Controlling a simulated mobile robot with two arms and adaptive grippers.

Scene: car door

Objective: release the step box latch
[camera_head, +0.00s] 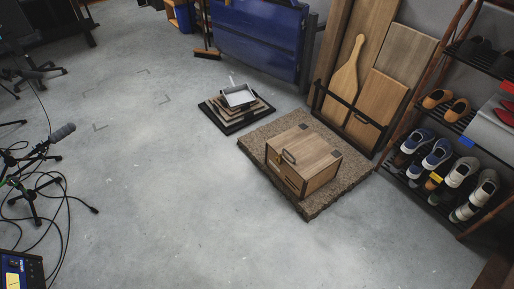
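A wooden box (316,149), which looks like the step box, stands on a brown speckled mat (256,147) right of the picture's middle. Its top is light striped wood with dark patches near two corners. A dark loop-shaped fitting (289,157) sits at the top edge of its left-facing side; it may be the latch or a handle. Lower on that side is a panel with dark trim, too small to read clearly. The box looks closed. Neither of my grippers shows in this view.
Behind the mat, boards (375,100) lean in a dark rack. A shoe rack (447,158) stands at the right. A stepped stack with a dustpan (240,96) lies behind left. Cables and microphone stands (35,160) are at far left. Grey floor (150,200) is open in front and left.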

